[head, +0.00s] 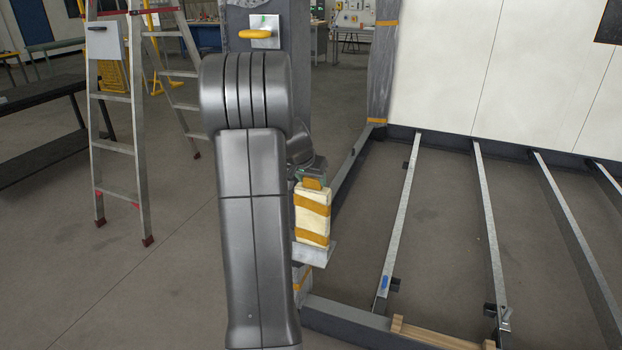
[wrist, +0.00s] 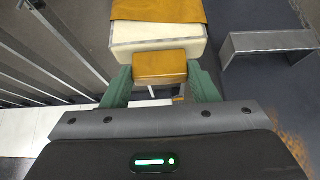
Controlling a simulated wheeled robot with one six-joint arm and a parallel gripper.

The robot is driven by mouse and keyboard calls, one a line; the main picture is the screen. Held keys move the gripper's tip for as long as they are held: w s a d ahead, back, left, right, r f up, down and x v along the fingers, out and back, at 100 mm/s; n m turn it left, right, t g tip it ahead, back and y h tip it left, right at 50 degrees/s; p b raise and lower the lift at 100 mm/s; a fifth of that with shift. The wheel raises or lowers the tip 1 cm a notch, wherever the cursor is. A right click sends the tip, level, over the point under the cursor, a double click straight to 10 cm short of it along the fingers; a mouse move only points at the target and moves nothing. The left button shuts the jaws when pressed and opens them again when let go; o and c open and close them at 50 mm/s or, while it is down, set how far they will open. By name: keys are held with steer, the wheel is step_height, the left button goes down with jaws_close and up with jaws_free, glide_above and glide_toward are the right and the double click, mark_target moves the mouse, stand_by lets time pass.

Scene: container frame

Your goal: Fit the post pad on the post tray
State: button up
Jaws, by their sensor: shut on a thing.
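The post pad (head: 312,222) is a cream block with orange bands, upright in the head view. My gripper (head: 314,178) is shut on the orange tab at its top. In the wrist view my gripper's green fingers (wrist: 162,85) flank the tab, and the pad's cream body (wrist: 158,38) extends beyond it. The post tray (head: 318,254) looks like a bright metal plate directly below the pad in the head view. I cannot tell whether the pad touches it. My arm hides part of the post and the tray's left side.
A post with orange bands (head: 378,75) and a white wall panel (head: 445,65) stand beyond. Metal rails (head: 400,225) run over the floor at right. A yellow handle (head: 255,34) sits on a plate above my arm. A stepladder (head: 118,145) stands left on open floor.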

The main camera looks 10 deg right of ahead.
steer(key=shift+f+b, duration=0.4)
steer(key=o, duration=1.3)
steer(key=shift+r, duration=0.1)
steer(key=shift+o, duration=0.2)
steer(key=v, duration=1.3)
steer(key=shift+s+a+r, duration=0.15)
steer(key=shift+s+r, duration=0.05)
steer(key=shift+r, duration=0.1)
steer(key=x, duration=1.4)
steer(key=shift+r+p, duration=0.45)
steer(key=shift+p, duration=0.05)
steer(key=shift+f, duration=0.1)
